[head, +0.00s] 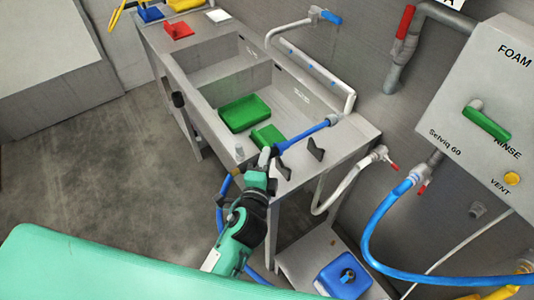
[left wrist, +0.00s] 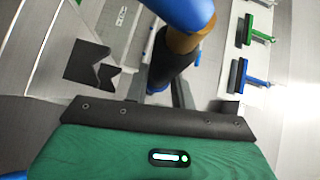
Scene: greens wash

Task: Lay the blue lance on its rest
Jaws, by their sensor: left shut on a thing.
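The blue lance (head: 305,136) points up and to the right over the near end of the steel sink bench. My left gripper (head: 266,158) is shut on its near end. In the left wrist view the lance (left wrist: 182,12) is large and close, with a brass part and a black grip below the blue. The rest is a pair of dark notched brackets on the bench end, one bracket (head: 315,149) to the right and one nearer my gripper. A notched bracket (left wrist: 92,66) shows left of the lance, apart from it, in the left wrist view. My right gripper is out of view.
A wall tap (head: 300,25) and a grey foam box (head: 490,85) stand behind and right. A blue hose (head: 375,235) loops at right. A blue canister (head: 344,275) sits on the lower shelf. Floor at left is clear.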

